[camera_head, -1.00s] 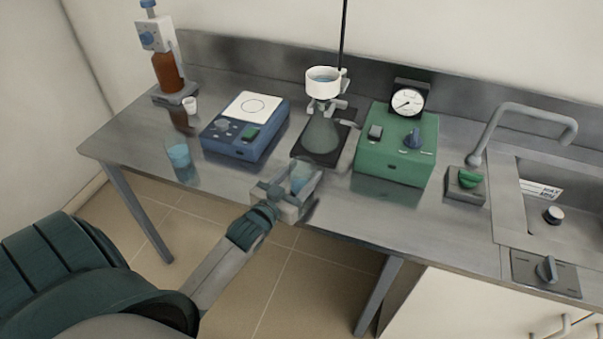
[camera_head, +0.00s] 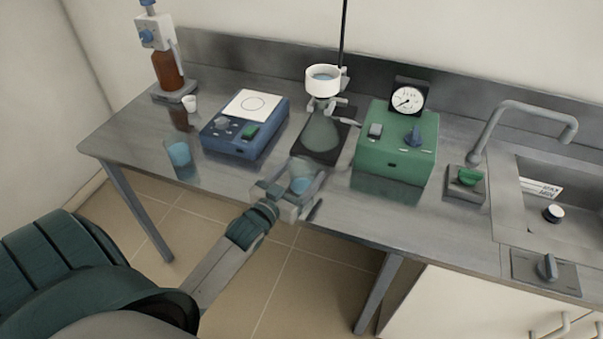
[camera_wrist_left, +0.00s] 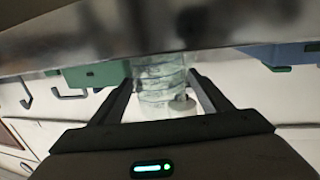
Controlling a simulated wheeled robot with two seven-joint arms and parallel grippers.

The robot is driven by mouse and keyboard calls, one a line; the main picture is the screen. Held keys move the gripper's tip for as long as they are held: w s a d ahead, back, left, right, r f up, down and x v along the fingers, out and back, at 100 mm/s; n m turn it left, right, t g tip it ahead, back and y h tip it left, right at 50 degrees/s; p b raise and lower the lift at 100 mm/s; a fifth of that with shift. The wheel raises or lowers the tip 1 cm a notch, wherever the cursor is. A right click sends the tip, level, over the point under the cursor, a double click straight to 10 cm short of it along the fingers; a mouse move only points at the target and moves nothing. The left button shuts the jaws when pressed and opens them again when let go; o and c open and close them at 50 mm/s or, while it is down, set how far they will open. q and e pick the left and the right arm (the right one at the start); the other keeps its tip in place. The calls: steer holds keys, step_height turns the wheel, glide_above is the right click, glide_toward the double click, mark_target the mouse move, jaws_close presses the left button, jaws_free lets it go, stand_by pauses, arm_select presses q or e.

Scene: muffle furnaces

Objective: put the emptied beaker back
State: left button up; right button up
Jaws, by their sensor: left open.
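A clear glass beaker (camera_head: 304,169) with a little pale blue at its bottom stands at the bench's front edge, below the flask. My left gripper (camera_head: 301,189) is open, with its fingers on either side of this beaker. In the left wrist view, the beaker (camera_wrist_left: 160,80) shows between the two spread fingers (camera_wrist_left: 163,92); whether either finger touches the glass is unclear. My right gripper is not in view.
A second beaker with blue liquid (camera_head: 179,154) stands at the left front. Behind are a blue stirrer (camera_head: 232,146), a flask (camera_head: 322,133) under a white funnel (camera_head: 322,83), and a green pump box (camera_head: 395,150). The sink is right. Bench between the beakers is clear.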

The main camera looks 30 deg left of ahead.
mark_target(295, 181)
arm_select(q)
steer(key=s+b, duration=0.2)
steer(key=s, duration=0.6)
steer(key=shift+s+d, duration=0.15)
steer(key=shift+s, duration=0.2)
steer(key=s, duration=0.3)
steer(key=shift+r, duration=0.25)
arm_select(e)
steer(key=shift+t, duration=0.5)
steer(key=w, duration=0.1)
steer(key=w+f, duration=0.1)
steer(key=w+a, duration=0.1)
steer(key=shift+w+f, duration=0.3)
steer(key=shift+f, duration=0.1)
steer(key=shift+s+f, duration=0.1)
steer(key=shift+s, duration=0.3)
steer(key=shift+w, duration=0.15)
